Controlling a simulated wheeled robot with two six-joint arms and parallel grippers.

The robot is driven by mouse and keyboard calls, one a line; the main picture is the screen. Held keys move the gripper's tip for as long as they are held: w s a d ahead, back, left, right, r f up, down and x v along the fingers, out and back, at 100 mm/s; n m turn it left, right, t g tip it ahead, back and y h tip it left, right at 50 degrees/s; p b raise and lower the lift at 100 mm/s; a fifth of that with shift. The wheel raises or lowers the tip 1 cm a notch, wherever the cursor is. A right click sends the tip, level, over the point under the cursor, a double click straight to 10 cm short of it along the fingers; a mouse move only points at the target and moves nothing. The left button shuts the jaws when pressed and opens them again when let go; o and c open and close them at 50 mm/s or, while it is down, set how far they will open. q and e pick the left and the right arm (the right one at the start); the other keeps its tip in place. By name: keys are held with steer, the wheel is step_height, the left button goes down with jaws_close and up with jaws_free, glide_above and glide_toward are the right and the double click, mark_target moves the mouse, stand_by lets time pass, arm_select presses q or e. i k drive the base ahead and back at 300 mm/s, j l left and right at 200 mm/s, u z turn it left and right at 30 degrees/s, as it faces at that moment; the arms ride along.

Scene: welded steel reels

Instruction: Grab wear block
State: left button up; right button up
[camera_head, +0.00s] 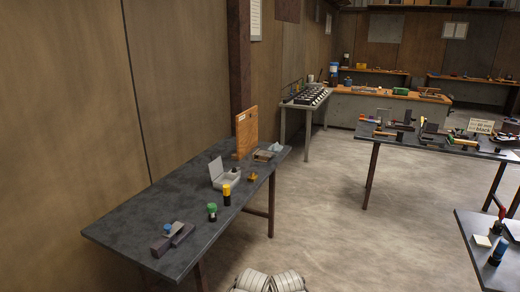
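I cannot tell for sure which thing is the wear block. A small dark grey block (160,247) lies at the near end of the dark table (115,232) on the left, beside a longer grey piece (180,234) and a small blue-topped item (168,229). On the right-hand table, a white sign (480,126) with partly legible lettering stands behind several dark blocks and tools (432,133). Neither of my grippers shows; only ribbed grey parts, probably mine, show at the bottom edge.
The left table also holds a green-capped item (212,212), a yellow-and-black cylinder (227,195), an open grey case (225,177) and an upright wooden board (246,132). Another table corner (485,265) juts in at lower right. The concrete floor (330,215) between the tables is clear.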

mark_target(252, 178)
steer(key=i+l+u, duration=0.3)
steer(key=i+l, duration=0.45)
steer(key=i, duration=0.15)
steer(key=i+l+z, duration=0.1)
steer(key=i+l, duration=0.15)
steer(key=i, duration=0.2)
steer(key=i+l, duration=0.25)
steer(key=i, duration=0.2)
steer(key=i+l+z, duration=0.1)
steer(key=i+l, duration=0.15)
steer(key=i, duration=0.2)
steer(key=i+l, duration=0.2)
steer(key=i, duration=0.3)
steer(key=l+z, duration=0.05)
